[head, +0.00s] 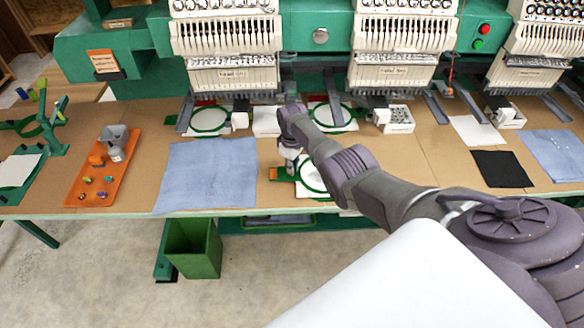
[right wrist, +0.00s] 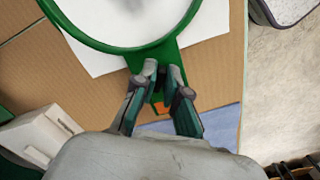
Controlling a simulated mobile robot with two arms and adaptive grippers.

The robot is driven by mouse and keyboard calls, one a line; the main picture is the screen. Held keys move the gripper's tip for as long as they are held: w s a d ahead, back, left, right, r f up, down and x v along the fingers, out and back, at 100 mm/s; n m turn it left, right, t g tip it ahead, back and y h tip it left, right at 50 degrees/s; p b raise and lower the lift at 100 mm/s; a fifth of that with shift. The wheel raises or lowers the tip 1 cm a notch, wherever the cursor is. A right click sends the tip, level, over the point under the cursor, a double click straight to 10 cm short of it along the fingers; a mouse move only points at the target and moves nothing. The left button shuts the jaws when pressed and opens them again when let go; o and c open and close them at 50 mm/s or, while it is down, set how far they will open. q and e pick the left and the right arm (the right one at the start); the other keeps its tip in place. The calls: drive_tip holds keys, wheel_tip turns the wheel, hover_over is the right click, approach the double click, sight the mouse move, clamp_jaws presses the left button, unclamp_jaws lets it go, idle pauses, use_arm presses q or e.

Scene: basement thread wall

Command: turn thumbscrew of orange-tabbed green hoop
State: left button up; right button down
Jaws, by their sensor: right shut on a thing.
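The green hoop (head: 312,176) with white fabric in it lies on the table at the front middle, over a white sheet. Its orange tab (head: 274,173) shows to its left, and in the right wrist view the orange tab (right wrist: 161,107) is partly seen between my fingers. In that view the hoop's green ring (right wrist: 130,47) fills the top. My right gripper (right wrist: 161,72) is shut at the hoop's neck, on the thumbscrew, which the fingers mostly hide. In the head view my right gripper (head: 291,166) points down at the hoop's left side. My left gripper is not in view.
A blue cloth (head: 208,172) lies left of the hoop, and an orange tray (head: 84,190) with small parts is further left. Embroidery machines (head: 228,40) with other green hoops (head: 209,119) stand behind. A black cloth (head: 501,168) lies at the right. A green bin (head: 193,248) stands below the table.

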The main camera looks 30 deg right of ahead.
drive_tip(key=shift+n, duration=0.6)
drive_tip(key=c, duration=1.2)
unclamp_jaws()
drive_tip(key=shift+r, duration=0.1)
drive_tip(key=shift+w+r, duration=0.1)
drive_tip(key=shift+r, duration=0.5)
wheel_tip(320, 180, up, 11)
drive_tip(key=shift+f, duration=0.2)
